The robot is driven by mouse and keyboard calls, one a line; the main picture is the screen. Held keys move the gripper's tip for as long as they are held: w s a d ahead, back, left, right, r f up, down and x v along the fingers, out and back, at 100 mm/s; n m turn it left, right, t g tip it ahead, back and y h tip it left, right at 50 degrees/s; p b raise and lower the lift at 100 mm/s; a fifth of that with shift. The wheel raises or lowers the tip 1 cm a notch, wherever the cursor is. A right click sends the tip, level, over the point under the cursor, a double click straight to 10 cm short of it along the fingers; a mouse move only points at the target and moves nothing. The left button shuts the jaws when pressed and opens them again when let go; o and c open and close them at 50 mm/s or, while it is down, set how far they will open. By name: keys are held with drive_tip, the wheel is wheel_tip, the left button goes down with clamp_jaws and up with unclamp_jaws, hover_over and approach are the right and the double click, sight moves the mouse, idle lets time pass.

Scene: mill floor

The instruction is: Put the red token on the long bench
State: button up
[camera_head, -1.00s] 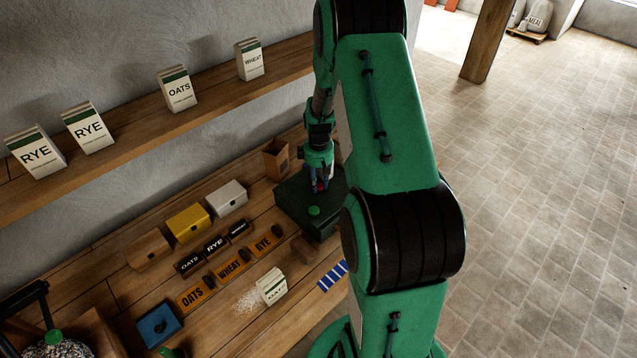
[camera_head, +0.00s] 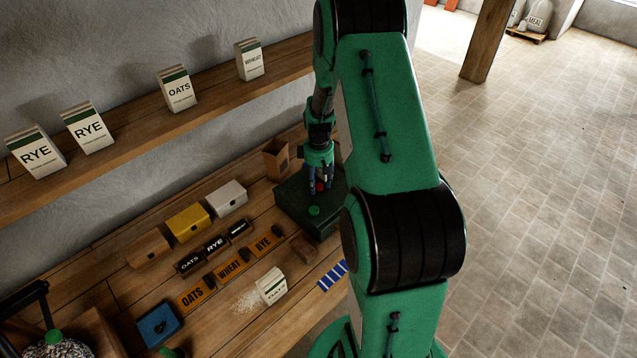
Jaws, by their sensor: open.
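The red token (camera_head: 320,186) shows as a small red patch between the fingers of my gripper (camera_head: 319,187). It is over the top of a dark green box (camera_head: 293,205), and a green token (camera_head: 314,211) lies on the same box, nearer the camera. My gripper points down with its fingers open around or just beside the red token; I cannot tell if they touch it. The box stands at the right part of the long wooden bench (camera_head: 217,335) along the wall. My arm hides the bench's right end.
On the bench are a wooden, a yellow (camera_head: 188,223) and a white box, orange label plates (camera_head: 229,266), a tipped white packet (camera_head: 271,286) with spilled powder, a blue tray (camera_head: 159,324) and a blue striped card (camera_head: 333,276). A shelf (camera_head: 215,98) with packets runs above.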

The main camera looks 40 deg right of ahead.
sight(318, 186)
wheel_tip(318, 186, up, 12)
idle(0.6)
drive_tip(key=shift+f, duration=0.1)
idle(0.4)
drive_tip(key=s+a+r+m+t, duration=0.1)
drive_tip(key=s+a+r, duration=0.1)
drive_tip(key=a+r, duration=0.8)
drive_tip(key=s+a+r+t, duration=0.1)
drive_tip(key=s+a+r, duration=0.2)
drive_tip(key=a+r, duration=0.75)
drive_tip(key=s+a+r+m+t, duration=0.1)
drive_tip(key=s+a+r, duration=0.3)
drive_tip(key=s+a, duration=0.4)
drive_tip(key=s+a+r+m+t, duration=0.1)
drive_tip(key=s+a+r, duration=0.3)
drive_tip(key=s+a, duration=0.4)
drive_tip(key=s+t, duration=0.1)
drive_tip(key=s, duration=0.2)
drive_tip(key=shift+a+r+t, duration=0.15)
drive_tip(key=shift+a+t, duration=0.1)
drive_tip(key=shift+t, duration=0.05)
drive_tip(key=shift+o, duration=0.6)
drive_tip(key=shift+s, duration=0.1)
